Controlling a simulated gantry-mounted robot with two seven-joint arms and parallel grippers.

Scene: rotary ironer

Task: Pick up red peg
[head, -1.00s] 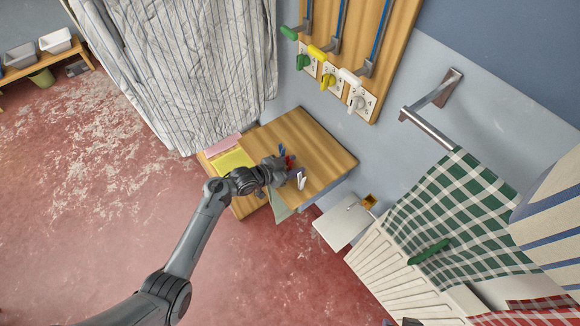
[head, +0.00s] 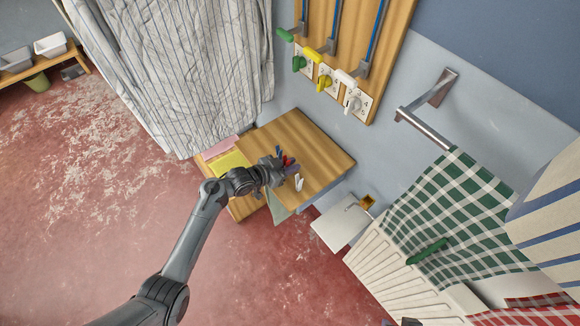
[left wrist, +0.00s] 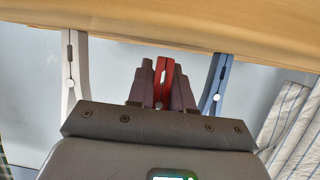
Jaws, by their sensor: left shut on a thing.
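The red peg (left wrist: 164,82) is upright between the fingers of my left gripper (left wrist: 162,90) in the left wrist view. The fingers are shut on it. A white peg (left wrist: 74,75) and a blue peg (left wrist: 217,84) stand on either side of the gripper in the left wrist view. In the head view the white peg (head: 299,183) is to the right of the gripper.
The wooden table (head: 318,150) is mostly bare on its right side. Yellow and pink cloths (head: 232,162) lie at its left. A striped curtain (head: 180,75) hangs behind, and a white board (head: 340,226) is to the right.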

